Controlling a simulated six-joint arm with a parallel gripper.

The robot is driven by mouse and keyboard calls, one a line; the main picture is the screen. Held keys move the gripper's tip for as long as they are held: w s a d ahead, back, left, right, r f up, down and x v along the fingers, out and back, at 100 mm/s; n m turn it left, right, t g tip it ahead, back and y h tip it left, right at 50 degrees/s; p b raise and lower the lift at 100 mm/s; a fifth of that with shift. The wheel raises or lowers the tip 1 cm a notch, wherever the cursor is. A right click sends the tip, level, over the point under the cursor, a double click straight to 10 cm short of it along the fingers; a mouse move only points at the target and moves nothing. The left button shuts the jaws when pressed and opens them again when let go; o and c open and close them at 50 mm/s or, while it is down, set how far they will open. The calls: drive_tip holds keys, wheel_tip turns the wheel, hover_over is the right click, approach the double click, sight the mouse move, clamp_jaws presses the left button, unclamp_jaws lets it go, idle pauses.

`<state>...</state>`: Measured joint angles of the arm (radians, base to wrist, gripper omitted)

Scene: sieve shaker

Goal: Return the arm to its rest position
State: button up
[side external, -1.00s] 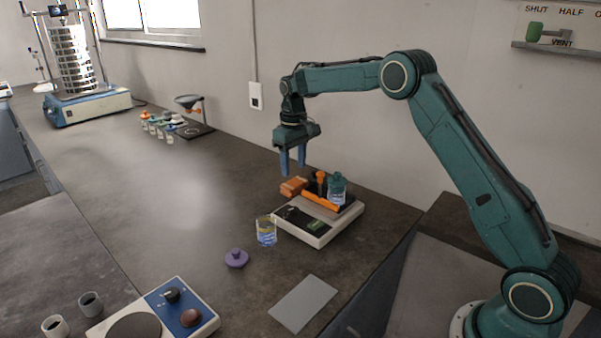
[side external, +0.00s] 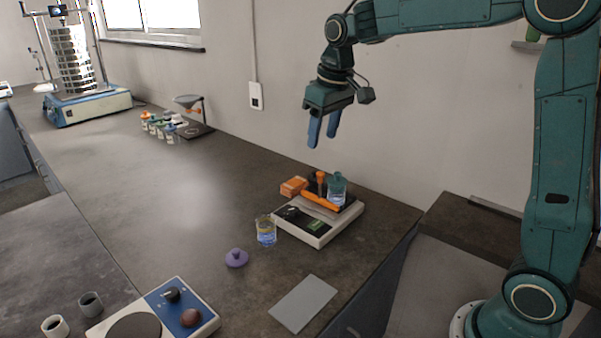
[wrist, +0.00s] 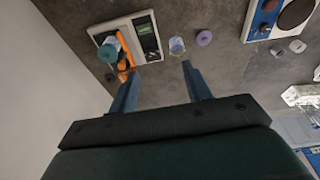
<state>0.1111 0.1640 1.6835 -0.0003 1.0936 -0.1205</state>
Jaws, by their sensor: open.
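My gripper (side external: 322,132) is open and empty. It hangs in the air above the back of the bench, higher than the white balance (side external: 318,236) and clear of everything on it. In the wrist view my two blue fingers (wrist: 158,86) are spread apart with nothing between them. The upper arm stands nearly upright and the forearm reaches left, partly cut off by the top of the side view.
The balance (wrist: 150,47) carries an orange tool and a teal-lidded jar (side external: 337,188). A clear jar (side external: 266,231), a purple lid (side external: 236,258) and a grey plate (side external: 303,303) lie in front. A sieve shaker (side external: 85,105) stands far left. Mid-bench is clear.

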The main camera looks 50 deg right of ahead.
drive_tip(key=s+a+f+t, duration=0.1)
drive_tip(key=s+a, duration=0.1)
drive_tip(key=s, duration=1)
drive_tip(key=s+a+f+t, duration=0.1)
drive_tip(key=s+a+t, duration=0.1)
drive_tip(key=s, duration=1.1)
drive_tip(key=shift+s+a, duration=0.3)
drive_tip(key=shift+a, duration=0.1)
